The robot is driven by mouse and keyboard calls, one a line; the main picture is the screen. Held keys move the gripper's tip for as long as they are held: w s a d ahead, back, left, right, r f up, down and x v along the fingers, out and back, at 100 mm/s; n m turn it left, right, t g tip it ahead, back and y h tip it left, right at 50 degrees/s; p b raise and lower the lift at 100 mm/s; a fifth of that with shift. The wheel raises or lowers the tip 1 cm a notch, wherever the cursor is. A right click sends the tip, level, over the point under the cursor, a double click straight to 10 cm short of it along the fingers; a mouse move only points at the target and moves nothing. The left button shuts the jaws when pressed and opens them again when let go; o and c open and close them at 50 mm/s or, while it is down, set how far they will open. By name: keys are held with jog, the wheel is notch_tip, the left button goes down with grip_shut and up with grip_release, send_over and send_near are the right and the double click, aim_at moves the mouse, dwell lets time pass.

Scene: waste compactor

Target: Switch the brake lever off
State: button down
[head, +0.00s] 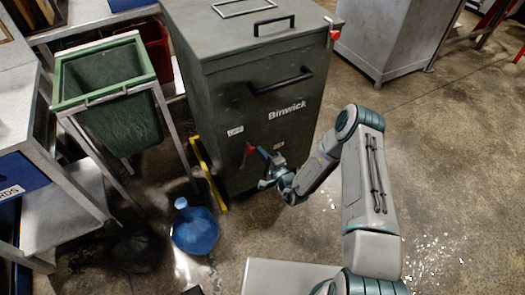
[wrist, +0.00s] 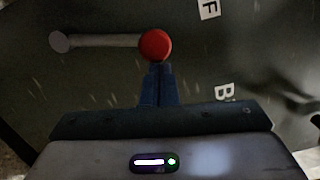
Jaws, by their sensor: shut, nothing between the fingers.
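The brake lever is on the front of the dark green compactor (head: 265,110). In the wrist view its red ball knob (wrist: 156,45) sits at the right end of a grey rod (wrist: 100,41), with a round pivot (wrist: 60,42) at the left. In the head view the red knob (head: 250,148) shows low on the front panel. My gripper (head: 263,153) is beside it; its blue fingers (wrist: 158,68) are closed together with nothing between them. The tips are right at the knob's edge; I cannot tell whether they touch.
White labels, one (head: 235,131) at left and one (head: 279,146) at right, flank the knob. A green bin (head: 110,100) in a metal frame, a yellow bar (head: 208,172) and a blue jug (head: 195,230) stand left of my gripper.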

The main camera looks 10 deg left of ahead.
jog(key=shift+s+a+r+p, duration=0.55)
jog(key=shift+s+a+r, duration=0.1)
jog(key=shift+a, duration=0.15)
jog(key=shift+s+a+p, duration=0.3)
jog(key=shift+s+a, duration=0.15)
jog(key=shift+a, duration=0.2)
jog(key=shift+s+a, duration=0.1)
jog(key=shift+a, duration=0.05)
jog(key=shift+r, duration=0.1)
jog(key=shift+w+d+r, duration=0.1)
jog(key=shift+w+d, duration=0.1)
jog(key=shift+d, duration=0.2)
send_near(251, 150)
jog(key=d, duration=0.3)
jog(key=d+p, duration=0.1)
jog(key=shift+s+d+r, duration=0.1)
jog(key=shift+d+r, duration=0.25)
jog(key=shift+d, duration=0.05)
